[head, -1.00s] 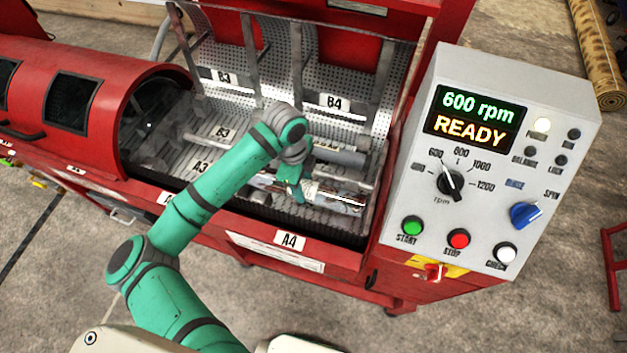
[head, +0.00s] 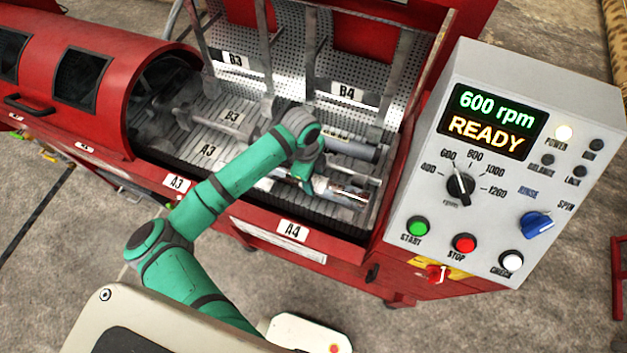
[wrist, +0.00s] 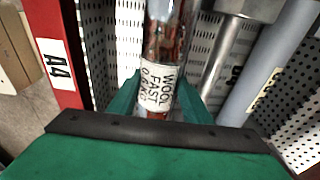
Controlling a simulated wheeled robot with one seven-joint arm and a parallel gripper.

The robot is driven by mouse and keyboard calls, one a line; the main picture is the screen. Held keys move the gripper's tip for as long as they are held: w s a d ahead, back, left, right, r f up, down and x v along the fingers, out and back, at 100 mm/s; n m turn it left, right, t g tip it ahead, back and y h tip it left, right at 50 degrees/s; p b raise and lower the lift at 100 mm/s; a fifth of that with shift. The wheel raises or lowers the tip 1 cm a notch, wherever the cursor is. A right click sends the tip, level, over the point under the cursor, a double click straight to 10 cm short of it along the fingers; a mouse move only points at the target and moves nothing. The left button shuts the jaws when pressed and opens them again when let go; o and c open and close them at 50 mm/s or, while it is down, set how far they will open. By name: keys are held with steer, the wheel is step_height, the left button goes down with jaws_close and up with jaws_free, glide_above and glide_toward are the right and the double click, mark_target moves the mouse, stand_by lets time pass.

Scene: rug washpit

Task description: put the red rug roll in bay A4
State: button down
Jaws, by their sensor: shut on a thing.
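My gripper (head: 306,182) is shut on the red rug roll (head: 348,193), which is in a clear, shiny wrap. In the wrist view the roll (wrist: 163,40) runs away from me between my gripper's green fingers (wrist: 157,105), and its white label reads "WOOL FAST". The roll lies lengthwise over the front right bay, behind the A4 plate (head: 292,231) on the red front rim. The A4 plate also shows in the wrist view (wrist: 55,68). I cannot tell whether the roll touches the bay floor. My arm and gripper hide its left end.
A grey cylinder (head: 350,147) lies behind the roll, in front of the B4 plate (head: 346,91). The perforated lid stands open at the back. A red hood (head: 100,75) covers the left. The control box (head: 500,150), reading 600 rpm READY, stands close on the right.

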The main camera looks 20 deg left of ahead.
steer(key=shift+f, duration=0.85)
steer(key=c, duration=0.9)
jaws_free()
steer(key=shift+c, duration=0.2)
steer(key=r, duration=0.4)
steer(key=a+r, duration=0.1)
steer(key=r, duration=0.7)
steer(key=shift+a, duration=0.25)
